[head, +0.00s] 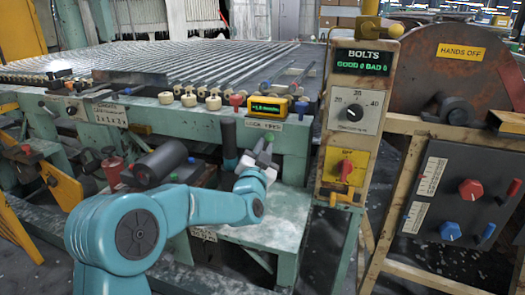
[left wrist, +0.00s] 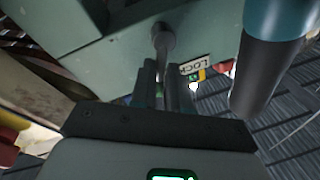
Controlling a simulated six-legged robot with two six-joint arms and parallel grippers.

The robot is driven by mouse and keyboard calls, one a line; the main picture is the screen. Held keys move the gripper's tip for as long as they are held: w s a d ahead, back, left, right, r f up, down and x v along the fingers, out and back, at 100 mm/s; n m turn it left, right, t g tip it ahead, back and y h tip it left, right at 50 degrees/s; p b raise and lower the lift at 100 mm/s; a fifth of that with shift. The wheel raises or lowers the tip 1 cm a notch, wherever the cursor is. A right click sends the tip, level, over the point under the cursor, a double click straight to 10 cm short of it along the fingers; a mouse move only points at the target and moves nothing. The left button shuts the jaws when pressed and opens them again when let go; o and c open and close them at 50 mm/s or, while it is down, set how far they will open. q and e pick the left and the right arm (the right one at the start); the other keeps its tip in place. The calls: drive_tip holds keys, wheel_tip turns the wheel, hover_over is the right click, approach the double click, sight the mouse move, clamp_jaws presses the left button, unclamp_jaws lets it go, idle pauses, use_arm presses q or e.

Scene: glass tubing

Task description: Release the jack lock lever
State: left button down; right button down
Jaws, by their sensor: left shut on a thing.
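My left gripper (head: 262,155) reaches in from the lower left to the front of the green machine (head: 190,120), just right of an upright dark cylinder with a teal lower part (head: 229,145). In the left wrist view my left gripper's fingers (left wrist: 165,85) are closed around a grey lever (left wrist: 163,38) with a rounded end. A LOCK label (left wrist: 190,68) with a small green mark sits beside it. The fingers hide the lever's lower part. In the head view the gripper mostly covers the lever. My right gripper is in neither view.
The dark and teal cylinder (left wrist: 265,70) stands close to the right of the fingers in the left wrist view. In the head view a yellow gauge (head: 270,107) sits above the gripper. A control post (head: 350,110) with dials stands to the right. A black roller (head: 160,160) lies left.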

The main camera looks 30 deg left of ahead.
use_arm(q)
drive_tip(key=shift+r, duration=0.1)
idle(0.3)
drive_tip(key=c, duration=1.1)
unclamp_jaws()
drive_tip(key=shift+d, duration=0.1)
drive_tip(key=shift+c, duration=0.2)
drive_tip(key=v, duration=1.6)
drive_tip(key=shift+s, duration=0.2)
